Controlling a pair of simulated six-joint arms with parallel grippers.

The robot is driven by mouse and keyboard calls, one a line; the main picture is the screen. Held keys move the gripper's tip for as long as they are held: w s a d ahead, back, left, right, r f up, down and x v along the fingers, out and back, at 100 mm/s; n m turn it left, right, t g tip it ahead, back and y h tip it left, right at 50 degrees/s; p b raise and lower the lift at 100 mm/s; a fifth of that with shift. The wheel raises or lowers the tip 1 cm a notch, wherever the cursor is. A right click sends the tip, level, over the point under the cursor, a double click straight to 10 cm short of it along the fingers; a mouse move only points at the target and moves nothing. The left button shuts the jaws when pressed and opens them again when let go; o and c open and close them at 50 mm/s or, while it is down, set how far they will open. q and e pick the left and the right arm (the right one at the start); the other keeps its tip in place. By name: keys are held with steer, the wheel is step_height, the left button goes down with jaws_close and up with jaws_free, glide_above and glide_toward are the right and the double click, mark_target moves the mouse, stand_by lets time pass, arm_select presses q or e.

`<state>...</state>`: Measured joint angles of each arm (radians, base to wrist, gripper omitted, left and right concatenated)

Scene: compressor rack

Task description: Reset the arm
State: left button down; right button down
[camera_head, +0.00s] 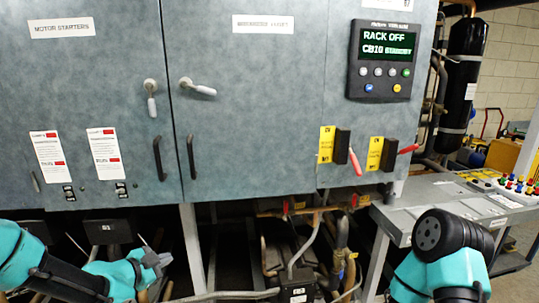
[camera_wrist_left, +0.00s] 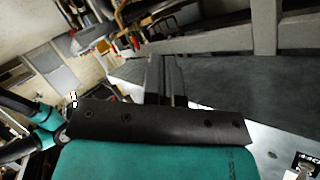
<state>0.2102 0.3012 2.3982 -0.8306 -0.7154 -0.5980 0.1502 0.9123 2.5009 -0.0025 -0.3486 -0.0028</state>
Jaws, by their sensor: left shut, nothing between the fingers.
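My left arm comes in at the lower left of the head view, in teal and black. Its gripper (camera_head: 154,259) is low in front of the rack's underside, below the cabinet doors, and is shut and empty. In the left wrist view, dark narrow fingers (camera_wrist_left: 166,80) show beyond my teal and black wrist housing. My right arm shows at the lower right of the head view only as a teal link and a black joint; its gripper is out of the picture.
The grey cabinet (camera_head: 100,90) spans the back, with door handles, a control panel (camera_head: 384,60) reading "RACK OFF" and two red-levered switches (camera_head: 354,160). Pipes (camera_head: 300,250) run beneath. A grey side table (camera_head: 440,195) with coloured buttons stands at the right. A black cylinder (camera_head: 463,75) stands behind.

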arm_select(q)
step_height(320, 180, down, 14)
steer(key=s+d+n+g+y, duration=0.1)
steer(key=s+d+n+g, duration=0.15)
steer(key=n, duration=0.35)
steer(key=s+d+f+n+g+y, duration=0.1)
steer(key=s+f+n+g, duration=0.3)
steer(key=s+f, duration=0.5)
steer(key=s+d+f+n+g+y, duration=0.1)
steer(key=s+d+f+n+g, duration=0.3)
steer(key=s+f, duration=0.5)
steer(key=shift+s+f+n+g, duration=0.3)
steer(key=shift+f+n, duration=0.2)
steer(key=shift+f, duration=0.35)
steer(key=shift+w, duration=0.1)
